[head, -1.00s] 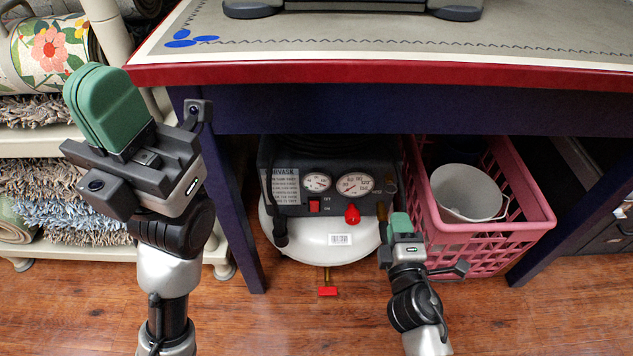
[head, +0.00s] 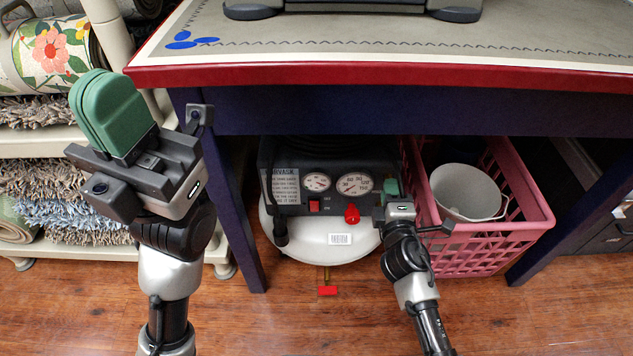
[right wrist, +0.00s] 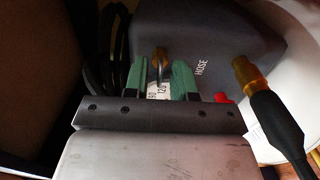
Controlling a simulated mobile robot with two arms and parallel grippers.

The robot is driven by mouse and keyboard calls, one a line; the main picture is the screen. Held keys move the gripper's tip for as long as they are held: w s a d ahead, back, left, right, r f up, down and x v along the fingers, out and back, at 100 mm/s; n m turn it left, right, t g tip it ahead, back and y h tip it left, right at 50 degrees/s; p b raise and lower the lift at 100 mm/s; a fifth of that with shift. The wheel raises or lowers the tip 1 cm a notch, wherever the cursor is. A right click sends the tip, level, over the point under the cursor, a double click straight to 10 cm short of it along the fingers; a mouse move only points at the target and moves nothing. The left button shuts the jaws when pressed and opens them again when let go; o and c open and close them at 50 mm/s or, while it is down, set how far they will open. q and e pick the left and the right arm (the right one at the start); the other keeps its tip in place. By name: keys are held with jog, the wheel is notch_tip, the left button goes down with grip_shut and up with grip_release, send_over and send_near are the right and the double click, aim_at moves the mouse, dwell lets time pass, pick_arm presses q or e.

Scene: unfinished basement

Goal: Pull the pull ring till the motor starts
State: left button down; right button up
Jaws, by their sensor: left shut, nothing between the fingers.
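The compressor (head: 320,225), with a dark panel, gauges and a white tank, sits under the table. In the right wrist view a small brass ring (right wrist: 160,60), which looks like the pull ring, is on its dark housing. My right gripper (head: 391,187) is at the right side of the compressor's panel. In the right wrist view its green fingers (right wrist: 160,72) are apart, with the ring showing between their tips; I cannot tell whether they touch it. In the head view the ring is hidden. My left gripper (head: 100,100) is shut and empty, raised left of the table.
A red switch (head: 314,206) and a red knob (head: 352,213) are on the panel. A brass hose fitting (right wrist: 245,72) is right of the fingers. A pink crate (head: 490,240) with a white bucket (head: 467,192) stands close at right. The table edge (head: 400,75) overhangs.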

grip_shut()
jog(key=shift+s, duration=0.55)
dwell(1.2)
jog(key=shift+o, duration=0.8)
grip_release()
